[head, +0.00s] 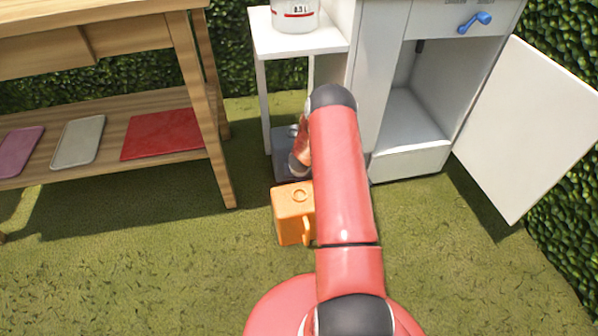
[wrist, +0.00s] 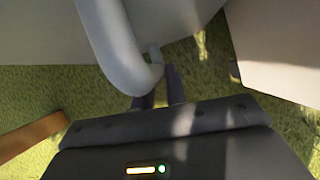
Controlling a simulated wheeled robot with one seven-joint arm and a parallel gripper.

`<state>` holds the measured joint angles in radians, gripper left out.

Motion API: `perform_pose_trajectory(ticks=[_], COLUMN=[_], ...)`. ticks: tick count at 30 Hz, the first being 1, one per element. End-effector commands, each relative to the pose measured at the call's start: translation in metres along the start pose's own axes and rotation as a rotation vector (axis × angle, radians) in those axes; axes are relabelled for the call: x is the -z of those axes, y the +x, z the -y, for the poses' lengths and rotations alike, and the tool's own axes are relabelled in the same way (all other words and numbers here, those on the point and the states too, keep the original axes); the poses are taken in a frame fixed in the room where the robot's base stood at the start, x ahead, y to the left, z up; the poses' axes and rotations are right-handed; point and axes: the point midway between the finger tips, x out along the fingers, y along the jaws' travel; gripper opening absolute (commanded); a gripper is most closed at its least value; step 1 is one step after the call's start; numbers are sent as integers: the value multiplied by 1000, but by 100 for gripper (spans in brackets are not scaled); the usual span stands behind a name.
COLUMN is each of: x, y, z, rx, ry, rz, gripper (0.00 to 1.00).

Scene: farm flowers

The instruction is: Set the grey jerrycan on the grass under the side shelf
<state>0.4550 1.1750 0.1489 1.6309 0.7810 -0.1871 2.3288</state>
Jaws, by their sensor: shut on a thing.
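The grey jerrycan (head: 283,170) is low under the white side shelf (head: 300,43), between its legs, mostly hidden behind my arm in the head view. I cannot tell whether its base touches the grass (head: 120,265). In the wrist view, a large grey curved handle (wrist: 108,42) and a pale grey surface fill the upper left. My gripper (wrist: 160,90) is shut on the jerrycan at the handle, its dark fingers meeting the handle's lower end. The gripper itself is mostly hidden by my arm in the head view.
An orange jerrycan (head: 293,215) stands on the grass just in front of the grey one. A white cabinet (head: 410,120) with its door (head: 530,125) open is to the right. A wooden table (head: 190,100) with coloured boards is to the left. A white container (head: 295,14) stands on the side shelf.

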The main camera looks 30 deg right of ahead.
Motion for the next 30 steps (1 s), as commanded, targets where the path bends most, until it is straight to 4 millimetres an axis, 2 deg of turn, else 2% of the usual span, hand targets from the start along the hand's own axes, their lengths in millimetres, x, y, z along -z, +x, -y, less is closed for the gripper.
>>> perform_pose_trajectory(ticks=[1,9,10,15,25,30], x=[-4,-3,0,0,-2,-2], y=[-2,1,1,1,-3,-29], z=[0,0,0,0,0,1], rx=[1,1,0,0,0,0], ry=[1,0,0,0,1,2], rz=[8,7,0,0,0,0], gripper=[0,0,16,36,36,36])
